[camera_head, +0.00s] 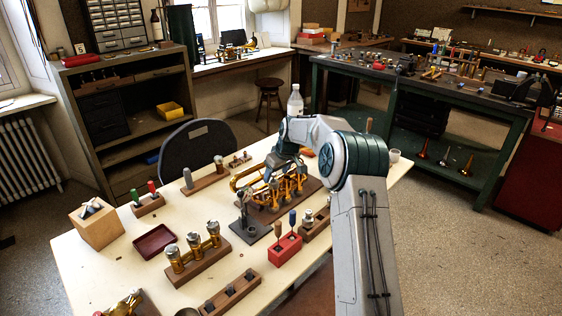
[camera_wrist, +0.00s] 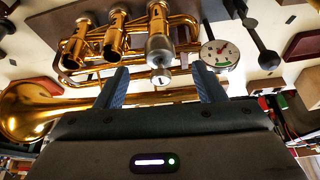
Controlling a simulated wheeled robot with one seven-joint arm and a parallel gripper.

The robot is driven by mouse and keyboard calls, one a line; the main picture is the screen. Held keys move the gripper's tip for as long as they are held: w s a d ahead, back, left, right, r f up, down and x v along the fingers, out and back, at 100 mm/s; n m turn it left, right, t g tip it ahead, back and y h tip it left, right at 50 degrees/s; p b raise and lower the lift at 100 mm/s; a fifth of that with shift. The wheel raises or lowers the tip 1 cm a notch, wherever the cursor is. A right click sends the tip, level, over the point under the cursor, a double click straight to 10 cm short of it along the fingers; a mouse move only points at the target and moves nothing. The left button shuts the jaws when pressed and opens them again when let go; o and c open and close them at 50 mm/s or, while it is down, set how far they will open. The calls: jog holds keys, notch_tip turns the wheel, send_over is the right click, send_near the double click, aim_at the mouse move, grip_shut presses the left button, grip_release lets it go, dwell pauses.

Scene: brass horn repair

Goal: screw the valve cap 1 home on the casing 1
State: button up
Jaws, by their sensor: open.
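The brass horn (camera_head: 243,180) lies on a wooden board in the middle of the bench; it also fills the upper left of the wrist view (camera_wrist: 25,112). Several upright brass casings stand on it. In the wrist view the rightmost casing (camera_wrist: 157,22) has a silvery cap (camera_wrist: 160,48) at its near end, which I take for valve cap 1. I cannot tell how far it is screwed on. A small tag marked 1 (camera_wrist: 161,76) shows beside it. My gripper (camera_wrist: 161,78) is open, its blue fingers apart and short of the cap. In the head view my gripper (camera_head: 280,168) is over the horn, partly hidden.
A round dial (camera_wrist: 219,55) sits close to the right finger. A dark metal stand (camera_head: 250,228), a red tool block (camera_head: 285,248) and a wooden rack (camera_head: 197,259) of silver-topped brass parts stand in front of the horn. A dark red tray (camera_head: 155,241) lies left.

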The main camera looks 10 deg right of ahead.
aim_at(273, 177)
jog(key=shift+x, duration=1.85)
jog(key=c, duration=1.2)
jog(key=shift+o, duration=0.2)
jog(key=shift+f+m, duration=0.1)
jog(key=shift+m, duration=0.3)
jog(key=m+h+b, duration=0.1)
jog(key=m+h, duration=0.1)
jog(key=m, duration=0.2)
jog(key=shift+a+t, duration=0.1)
jog(key=shift+t, duration=0.2)
jog(key=shift+m, duration=0.4)
jog(key=shift+a+m, duration=0.1)
jog(key=shift+m, duration=0.2)
jog(key=m+h, duration=0.2)
jog(key=m, duration=0.2)
